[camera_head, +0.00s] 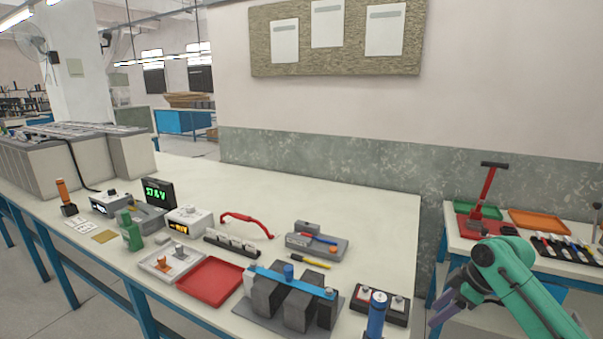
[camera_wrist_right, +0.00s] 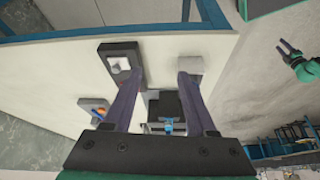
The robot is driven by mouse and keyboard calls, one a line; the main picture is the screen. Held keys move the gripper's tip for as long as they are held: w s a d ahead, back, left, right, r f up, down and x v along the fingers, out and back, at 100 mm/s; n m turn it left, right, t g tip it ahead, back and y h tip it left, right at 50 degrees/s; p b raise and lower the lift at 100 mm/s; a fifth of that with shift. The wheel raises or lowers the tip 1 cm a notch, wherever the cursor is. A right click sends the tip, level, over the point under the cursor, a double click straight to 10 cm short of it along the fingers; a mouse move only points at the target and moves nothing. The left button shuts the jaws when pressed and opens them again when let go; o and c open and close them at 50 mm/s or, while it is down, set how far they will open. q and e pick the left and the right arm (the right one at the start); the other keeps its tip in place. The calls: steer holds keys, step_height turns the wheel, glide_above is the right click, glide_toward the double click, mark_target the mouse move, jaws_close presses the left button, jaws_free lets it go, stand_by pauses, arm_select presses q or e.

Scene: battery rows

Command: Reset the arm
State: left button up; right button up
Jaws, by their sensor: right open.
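My right gripper (camera_head: 440,315) is in the lower right of the head view, on a green arm that comes in from the right. It stands off the right end of the white workbench (camera_head: 385,215). In the right wrist view its two dark purple fingers (camera_wrist_right: 155,95) are spread apart. No object is held between them; a dark block (camera_wrist_right: 165,103) shows in the gap, farther off. My left gripper is outside the head view. A green arm end with small dark fingers (camera_wrist_right: 288,50), which look parted, shows at the right of the wrist view.
Dark battery blocks (camera_head: 300,308) under a blue bar, a blue cylinder (camera_head: 377,312) and a black two-switch box (camera_head: 395,308) stand near the bench's front right. A red tray (camera_head: 210,281) lies to their left. A side table (camera_head: 450,245) with tools stands behind my right arm.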

step_height(320, 180, down, 14)
steer(key=w+m+h, duration=0.1)
steer(key=w+m, duration=0.1)
steer(key=m, duration=0.2)
steer(key=s+d+f+m+h, duration=0.1)
steer(key=s+f+m, duration=0.1)
steer(key=s+f, duration=0.7)
steer(key=s+d+f+m+h, duration=0.15)
steer(key=s+f, duration=0.25)
steer(key=f, duration=0.9)
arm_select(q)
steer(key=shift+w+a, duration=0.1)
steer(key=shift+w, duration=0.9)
arm_select(e)
steer(key=s+a+f, duration=0.3)
steer(key=s+f, duration=0.1)
steer(key=s, duration=0.6)
steer(key=s+a+f+m+g, duration=0.1)
steer(key=s+a+f, duration=0.2)
steer(key=s, duration=0.7)
steer(key=s+a+f, duration=0.3)
steer(key=s+f, duration=0.4)
steer(key=s, duration=0.3)
steer(key=shift+s+g, duration=0.25)
steer(key=shift+g, duration=0.05)
